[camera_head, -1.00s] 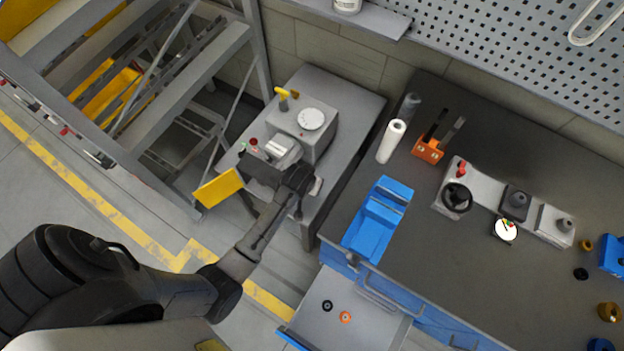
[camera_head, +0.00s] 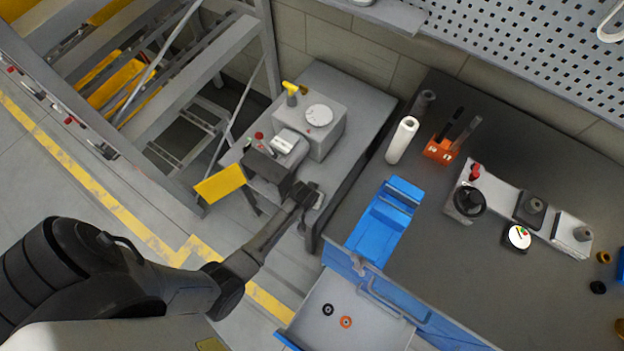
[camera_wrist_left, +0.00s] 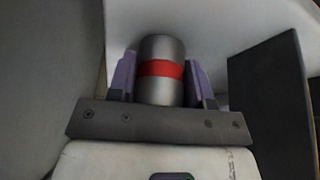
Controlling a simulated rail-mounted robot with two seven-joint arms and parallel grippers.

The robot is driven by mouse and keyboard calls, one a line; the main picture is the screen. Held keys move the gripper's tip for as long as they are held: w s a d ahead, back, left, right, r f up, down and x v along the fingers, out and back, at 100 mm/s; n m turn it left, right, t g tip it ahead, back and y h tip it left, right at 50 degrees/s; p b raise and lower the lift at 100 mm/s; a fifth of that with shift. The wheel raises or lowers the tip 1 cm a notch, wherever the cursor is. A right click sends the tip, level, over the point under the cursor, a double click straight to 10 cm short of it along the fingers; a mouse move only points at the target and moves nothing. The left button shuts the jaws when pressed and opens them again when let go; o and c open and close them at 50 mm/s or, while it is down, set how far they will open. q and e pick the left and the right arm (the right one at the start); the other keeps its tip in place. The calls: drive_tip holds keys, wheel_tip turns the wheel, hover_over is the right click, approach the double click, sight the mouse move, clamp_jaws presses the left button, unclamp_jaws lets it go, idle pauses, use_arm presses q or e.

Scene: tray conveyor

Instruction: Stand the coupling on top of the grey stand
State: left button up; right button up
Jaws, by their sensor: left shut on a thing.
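The coupling (camera_wrist_left: 161,87) is a silver cylinder with a red band around its middle, seen in the left wrist view. My left gripper (camera_wrist_left: 160,90) is shut on it, one purple finger on each side. In the head view my left wrist is beside the front of a grey bench (camera_head: 352,120). The fingers and the coupling cannot be made out there. A grey box (camera_head: 325,140) with a white dial stands on the bench. I cannot tell for sure which thing is the grey stand. My right gripper is not in view.
A dark panel (camera_wrist_left: 272,95) stands close on the right in the left wrist view. A yellow plate (camera_head: 220,184) juts out by the bench. A dark workbench (camera_head: 460,290) to the right carries a blue holder (camera_head: 383,222), and an open drawer (camera_head: 330,285) is below.

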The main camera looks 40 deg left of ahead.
use_arm(q)
drive_tip(key=shift+f, duration=0.15)
drive_tip(key=shift+f, duration=0.15)
drive_tip(key=o, duration=1)
drive_tip(key=shift+r, duration=0.5)
drive_tip(key=s+d+r+m+p, duration=0.1)
drive_tip(key=s+d+r+m, duration=0.1)
drive_tip(key=s+r, duration=0.5)
drive_tip(key=s+d+r+m+h+p, duration=0.1)
drive_tip(key=s+r+m, duration=0.1)
drive_tip(key=s+r, duration=0.6)
drive_tip(key=s+d+r+m+g+p, duration=0.1)
drive_tip(key=s+d+r+m, duration=0.1)
drive_tip(key=s+r, duration=0.5)
drive_tip(key=shift+s+d+r+h+p, duration=0.35)
drive_tip(key=shift+s+r+h, duration=0.05)
drive_tip(key=shift+r, duration=0.05)
